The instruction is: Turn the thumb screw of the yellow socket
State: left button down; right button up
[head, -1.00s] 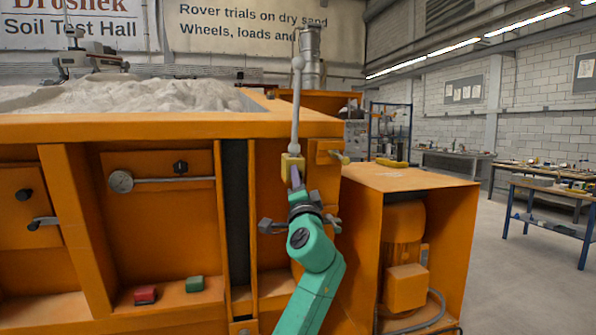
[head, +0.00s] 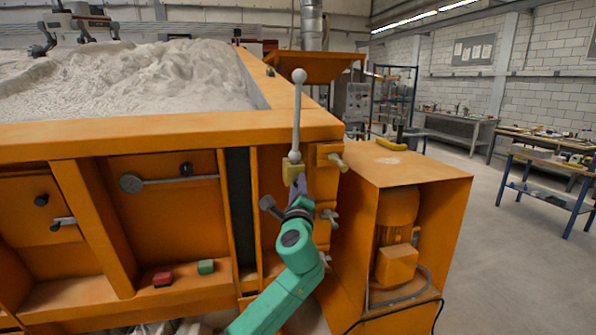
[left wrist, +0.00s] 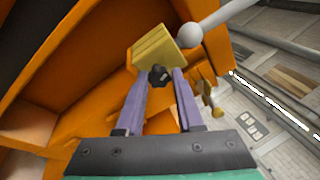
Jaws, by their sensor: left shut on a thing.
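The yellow socket (head: 289,170) is a small block on the orange sandbed's front near its right corner. A grey rod (head: 296,125) with a ball at its top (head: 299,75) stands upright in it. In the left wrist view the socket (left wrist: 155,47) is close, and its black thumb screw (left wrist: 158,76) sits between my fingertips. My left gripper (left wrist: 158,82) is shut on the thumb screw, one purple finger on each side. In the head view the left gripper (head: 299,182) reaches up to the socket from below and hides the screw. The right gripper is out of view.
An orange bracket with a yellowish peg (head: 339,162) is just right of the socket. An orange motor housing (head: 405,165) stands to its right. Open floor is at right.

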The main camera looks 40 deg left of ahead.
pick_arm(q)
jog(key=shift+m+p, duration=1.2)
jog(key=shift+p, duration=0.25)
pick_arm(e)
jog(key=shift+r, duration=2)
pick_arm(q)
jog(key=c, duration=0.6)
grip_release()
jog(key=shift+a, duration=0.1)
